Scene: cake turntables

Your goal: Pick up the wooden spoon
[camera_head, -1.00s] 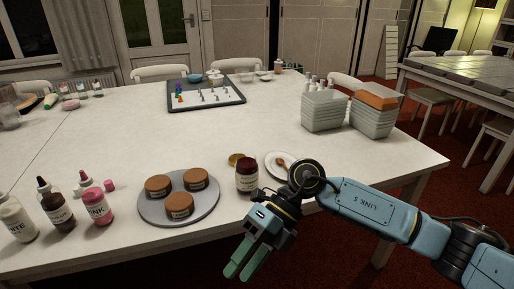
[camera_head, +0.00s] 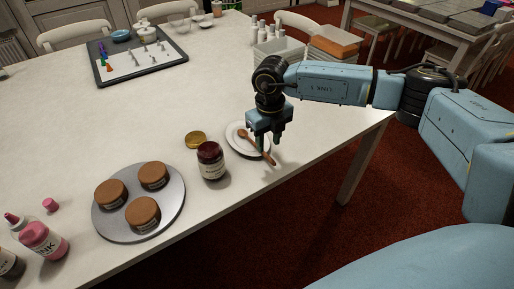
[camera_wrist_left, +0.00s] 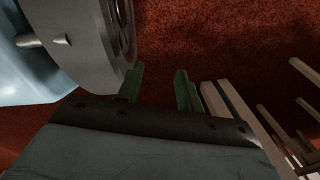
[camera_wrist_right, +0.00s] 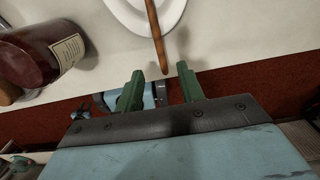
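The wooden spoon (camera_head: 257,146) lies across a white plate (camera_head: 235,147) near the table's front edge, its handle reaching past the rim. In the right wrist view the spoon's handle (camera_wrist_right: 155,32) points down toward the gap between my right fingers. My right gripper (camera_head: 269,143) is above the plate, fingers pointing down, close to the spoon. In the right wrist view my right gripper (camera_wrist_right: 160,92) is open with nothing between its fingers. My left gripper (camera_wrist_left: 160,88) is open and empty over the red carpet; it is not in the head view.
A grey turntable (camera_head: 170,207) holds three brown cakes. Grey bins (camera_head: 280,50) stand at the back right. The table's front edge is close to the plate.

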